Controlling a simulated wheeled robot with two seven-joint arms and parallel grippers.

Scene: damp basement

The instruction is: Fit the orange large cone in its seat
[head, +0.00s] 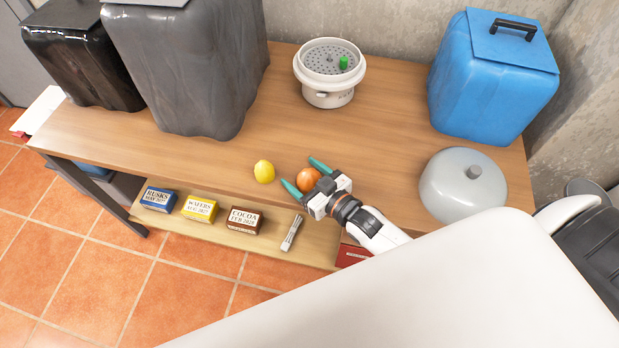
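A round orange object (308,180) shows between the two teal fingers of my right gripper (306,174), near the table's front edge. It looks like a fruit, and I cannot make out a cone shape on it. The fingers are spread wide, and I cannot tell whether they touch it. A white round appliance (329,93) stands at the back of the table. Its top is a grey perforated dish (318,60) with a short central post and a small green piece (344,62) on it. No separate large orange cone is clearly visible. My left gripper is not in view.
A lemon (264,172) lies left of the gripper. A grey dome lid (463,185) and blue canister (492,85) stand at right, dark covered bins (190,75) at left. The table's middle is clear.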

